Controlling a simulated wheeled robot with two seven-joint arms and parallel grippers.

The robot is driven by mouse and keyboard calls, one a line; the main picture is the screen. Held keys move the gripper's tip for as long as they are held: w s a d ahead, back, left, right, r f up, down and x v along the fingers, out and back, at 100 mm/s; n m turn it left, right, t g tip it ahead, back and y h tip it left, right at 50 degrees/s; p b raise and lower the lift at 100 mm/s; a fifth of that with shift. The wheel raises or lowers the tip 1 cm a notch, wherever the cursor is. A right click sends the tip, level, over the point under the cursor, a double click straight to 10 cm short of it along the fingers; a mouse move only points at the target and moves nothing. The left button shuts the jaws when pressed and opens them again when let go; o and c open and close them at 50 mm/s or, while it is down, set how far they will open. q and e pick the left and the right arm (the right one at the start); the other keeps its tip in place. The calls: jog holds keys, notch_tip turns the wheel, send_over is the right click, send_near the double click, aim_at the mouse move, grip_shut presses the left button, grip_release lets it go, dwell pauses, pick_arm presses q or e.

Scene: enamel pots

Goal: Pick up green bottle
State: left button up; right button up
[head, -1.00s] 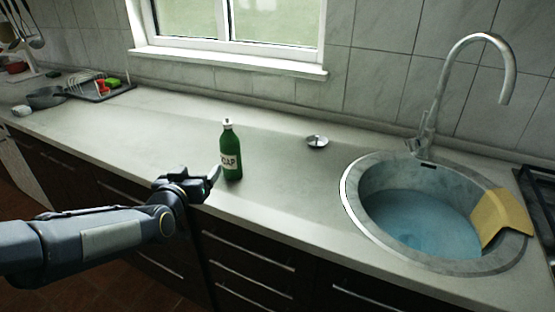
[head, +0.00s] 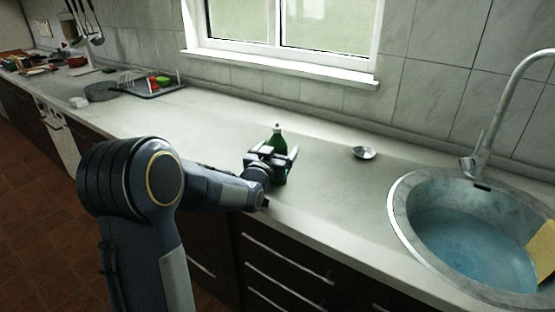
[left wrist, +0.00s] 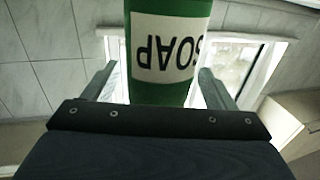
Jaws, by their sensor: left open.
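The green bottle (head: 278,141) stands upright on the counter near its front edge, with a white cap. My left gripper (head: 280,160) is at the bottle and hides much of its body in the head view. In the left wrist view the bottle (left wrist: 168,92) shows close up, its white SOAP label upside down. It stands between the two fingers of my left gripper (left wrist: 155,88), which are open with a finger on each side. Whether a finger touches the bottle I cannot tell. My right gripper is not in view.
A round sink (head: 408,222) with water and a yellow cloth (head: 541,252) is at the right. A small metal dish (head: 364,153) lies between bottle and sink. A dish rack (head: 150,86) stands at the far left. The counter (head: 200,125) behind the bottle is clear.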

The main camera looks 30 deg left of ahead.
aim_at(275, 143)
pick_arm(q)
jog(key=c, duration=1.2)
jog(key=shift+c, duration=0.3)
jog(key=shift+r, duration=0.15)
jog(key=shift+r, duration=0.3)
notch_tip(275, 143, up, 2)
jog(key=shift+r, duration=0.15)
jog(key=s+d+r+p, duration=0.4)
jog(key=s+d+r, duration=0.5)
jog(key=s, duration=0.1)
jog(key=shift+s+d+r+p, duration=0.15)
jog(key=shift+s+r+p, duration=0.15)
jog(key=shift+r+p, duration=0.1)
